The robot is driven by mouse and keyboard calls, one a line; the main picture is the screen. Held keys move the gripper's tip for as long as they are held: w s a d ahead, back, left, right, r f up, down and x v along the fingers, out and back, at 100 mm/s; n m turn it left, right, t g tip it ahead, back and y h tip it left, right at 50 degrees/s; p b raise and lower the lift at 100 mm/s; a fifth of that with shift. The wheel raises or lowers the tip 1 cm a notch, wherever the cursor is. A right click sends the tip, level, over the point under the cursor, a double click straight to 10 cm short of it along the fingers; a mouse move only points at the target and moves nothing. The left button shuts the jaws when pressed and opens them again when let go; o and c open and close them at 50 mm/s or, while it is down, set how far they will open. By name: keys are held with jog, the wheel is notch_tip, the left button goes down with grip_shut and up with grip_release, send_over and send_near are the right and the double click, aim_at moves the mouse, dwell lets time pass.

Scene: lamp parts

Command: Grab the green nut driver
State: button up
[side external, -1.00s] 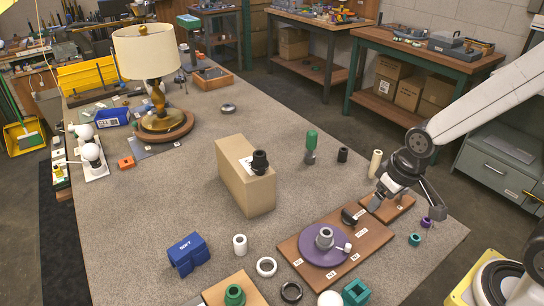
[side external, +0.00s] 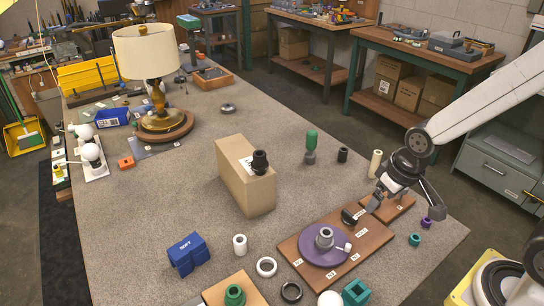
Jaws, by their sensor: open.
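The green nut driver (side external: 311,142) stands upright on the grey table, with its green handle on top and a grey lower end. It is behind and to the right of the cardboard box, with clear table around it. My gripper (side external: 406,207) is open and empty at the right, above the small wooden board near the table's right edge. It is well apart from the nut driver, to its right and nearer the camera.
A cardboard box (side external: 247,181) with a black fitting (side external: 260,162) stands left of the driver. A black cylinder (side external: 343,155) and a cream tube (side external: 375,163) stand between driver and gripper. A wooden board (side external: 290,246) holds a purple disc (side external: 311,253). A lamp (side external: 147,52) stands at the back left.

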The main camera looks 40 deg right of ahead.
jog(key=n+t+y, duration=0.2)
jog(key=t, duration=0.9)
send_near(308, 135)
jog(key=w+f, duration=0.1)
jog(key=w+d+f, duration=0.1)
jog(key=w, duration=0.1)
jog(key=shift+w+d+f+t+y, duration=0.25)
jog(key=shift+d+f+t+y, duration=0.05)
jog(key=shift+d+t+y, duration=0.1)
jog(key=shift+w+a, duration=0.1)
jog(key=shift+w, duration=0.05)
jog(key=shift+x, duration=1.15)
jog(key=shift+w+f, duration=0.1)
jog(key=shift+x, duration=2.5)
